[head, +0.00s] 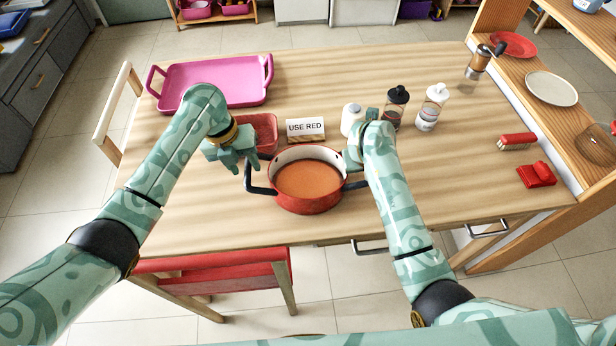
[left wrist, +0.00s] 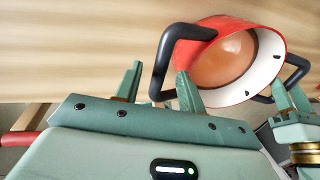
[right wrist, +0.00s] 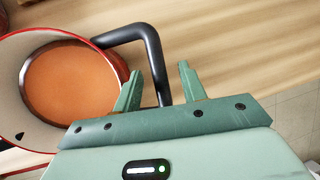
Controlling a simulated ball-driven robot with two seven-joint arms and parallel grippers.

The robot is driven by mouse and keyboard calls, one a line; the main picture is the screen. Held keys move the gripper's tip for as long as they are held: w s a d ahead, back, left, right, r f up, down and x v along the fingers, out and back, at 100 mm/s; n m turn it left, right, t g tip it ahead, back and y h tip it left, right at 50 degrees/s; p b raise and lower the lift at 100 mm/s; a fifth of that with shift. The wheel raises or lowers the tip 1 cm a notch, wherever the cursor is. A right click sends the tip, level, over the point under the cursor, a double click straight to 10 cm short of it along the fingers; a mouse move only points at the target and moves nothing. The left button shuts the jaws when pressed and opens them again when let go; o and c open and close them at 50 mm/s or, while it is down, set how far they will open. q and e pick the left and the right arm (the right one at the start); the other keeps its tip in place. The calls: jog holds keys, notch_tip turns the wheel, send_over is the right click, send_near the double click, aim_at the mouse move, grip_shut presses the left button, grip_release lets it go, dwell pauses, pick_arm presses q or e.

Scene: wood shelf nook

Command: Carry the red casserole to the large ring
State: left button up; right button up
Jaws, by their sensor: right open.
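The red casserole (head: 308,202), with an orange-brown filling and two dark loop handles, stands upright near the table's front edge. My left gripper (head: 241,168) is at its left handle. In the left wrist view its fingers (left wrist: 160,78) are apart, with the handle (left wrist: 164,62) between them in the picture; I cannot tell if they touch it. My right gripper (head: 354,165) is at the right handle, partly hidden by its own arm. In the right wrist view its fingers (right wrist: 157,78) are open with the dark handle (right wrist: 152,52) between them. I see no large ring.
A "USE RED" sign (head: 305,129) and a red container (head: 263,132) stand behind the casserole. A pink tray (head: 215,83) lies at back left. A white bottle (head: 351,119) and two capped shakers stand at back right. A brush (head: 516,141) lies at right.

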aim_at(247, 169)
pick_arm(q)
jog(key=shift+d+f, duration=0.15)
jog(key=shift+f, duration=0.65)
jog(key=shift+d+f, duration=0.15)
jog(key=shift+f, duration=0.65)
pick_arm(e)
jog(key=shift+x, duration=1.6)
pick_arm(q)
grip_shut()
pick_arm(e)
grip_shut()
pick_arm(q)
jog(key=shift+r, duration=0.1)
